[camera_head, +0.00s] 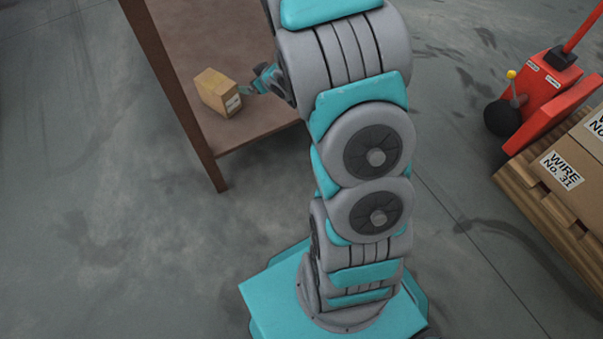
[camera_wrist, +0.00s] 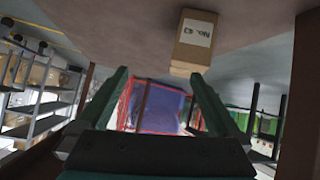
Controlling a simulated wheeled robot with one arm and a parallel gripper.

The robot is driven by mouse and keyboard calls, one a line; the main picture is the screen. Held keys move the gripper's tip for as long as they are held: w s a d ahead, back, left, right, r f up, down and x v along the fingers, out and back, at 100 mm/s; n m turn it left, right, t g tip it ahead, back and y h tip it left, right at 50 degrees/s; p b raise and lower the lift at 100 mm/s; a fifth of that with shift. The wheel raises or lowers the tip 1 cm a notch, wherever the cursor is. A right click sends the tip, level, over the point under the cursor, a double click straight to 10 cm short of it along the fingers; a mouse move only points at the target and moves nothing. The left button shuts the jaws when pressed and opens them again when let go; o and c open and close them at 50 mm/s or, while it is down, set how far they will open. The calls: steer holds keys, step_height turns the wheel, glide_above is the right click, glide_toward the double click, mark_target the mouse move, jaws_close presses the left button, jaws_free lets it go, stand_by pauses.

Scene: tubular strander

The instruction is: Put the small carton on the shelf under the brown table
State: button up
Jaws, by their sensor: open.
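The small carton (camera_head: 217,92) is a tan box with a white label, standing on top of the brown table (camera_head: 185,35) near its front edge. In the wrist view the picture is upside down, and the carton (camera_wrist: 195,42) shows at the top, right of centre, with its label turned over. My gripper (camera_head: 252,86) is just right of the carton in the head view. In the wrist view its two fingers (camera_wrist: 160,76) are apart with nothing between them, and the carton lies beyond the right fingertip. The shelf under the table is hidden.
A pallet (camera_head: 540,212) with cartons marked wire stands at the right, next to a red machine (camera_head: 540,95). The floor left of the table and in front of it is clear. Metal racks (camera_wrist: 40,98) show in the wrist background.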

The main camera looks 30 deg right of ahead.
steer(key=s+d+r+m+g+h, duration=0.1)
steer(key=s+d+r+g+h, duration=0.1)
steer(key=s+r, duration=0.35)
steer(key=s+d+r+m+g+h, duration=0.1)
steer(key=s+r+m+g+h, duration=0.15)
steer(key=s, duration=0.55)
steer(key=s+a+r+g+y, duration=0.1)
steer(key=s+a, duration=0.3)
steer(key=s, duration=0.6)
steer(key=s+a+r+g+y, duration=0.1)
steer(key=s+a+r+g, duration=0.2)
steer(key=s, duration=0.7)
steer(key=s+a+r+g+y, duration=0.1)
steer(key=s+a+r+g, duration=0.2)
steer(key=s, duration=0.7)
steer(key=shift+a+g, duration=0.35)
steer(key=shift+a, duration=0.5)
steer(key=shift+r+m, duration=0.1)
steer(key=shift+m, duration=0.15)
